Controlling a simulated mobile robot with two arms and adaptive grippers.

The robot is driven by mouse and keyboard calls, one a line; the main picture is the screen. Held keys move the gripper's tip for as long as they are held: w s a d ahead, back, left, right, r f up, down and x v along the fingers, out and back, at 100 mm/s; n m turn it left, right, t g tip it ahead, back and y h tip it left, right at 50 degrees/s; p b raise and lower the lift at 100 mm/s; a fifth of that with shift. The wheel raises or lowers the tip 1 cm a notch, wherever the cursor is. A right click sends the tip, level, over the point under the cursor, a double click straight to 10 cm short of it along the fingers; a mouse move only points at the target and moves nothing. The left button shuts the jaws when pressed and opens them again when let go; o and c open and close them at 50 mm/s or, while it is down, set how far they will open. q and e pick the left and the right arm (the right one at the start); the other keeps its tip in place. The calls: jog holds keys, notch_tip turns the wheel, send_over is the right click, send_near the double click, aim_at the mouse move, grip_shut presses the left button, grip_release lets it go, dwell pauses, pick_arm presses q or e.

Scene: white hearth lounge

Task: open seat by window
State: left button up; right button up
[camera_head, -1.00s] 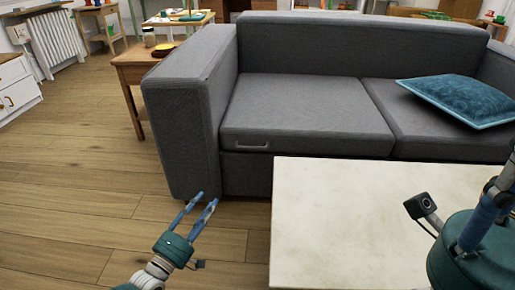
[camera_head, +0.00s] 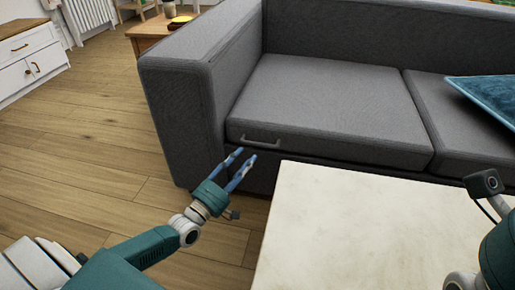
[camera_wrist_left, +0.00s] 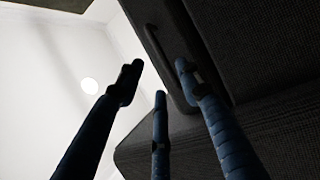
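The grey sofa (camera_head: 185,110) has a left seat cushion (camera_head: 330,105) with a small grey handle (camera_head: 262,142) on its front edge. My left gripper (camera_head: 245,155) is open and empty, just in front of and below the handle. In the left wrist view, its blue fingers (camera_wrist_left: 158,90) are spread apart, and the handle (camera_wrist_left: 163,62) shows between and beyond the fingertips. I cannot tell whether any finger touches it. The teal body of my right gripper (camera_head: 500,250) is at the right edge, with its fingers out of frame.
A pale table (camera_head: 350,235) stands in front of the sofa, close to the right of my left gripper. A blue pillow (camera_head: 488,95) lies on the right seat. A wooden side table (camera_head: 150,30) and white cabinet (camera_head: 30,65) stand left. The floor at left is clear.

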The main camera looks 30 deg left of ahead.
aim_at(258, 144)
pick_arm(q)
jog(key=b+x, duration=0.2)
jog(key=x, duration=0.5)
grip_shut()
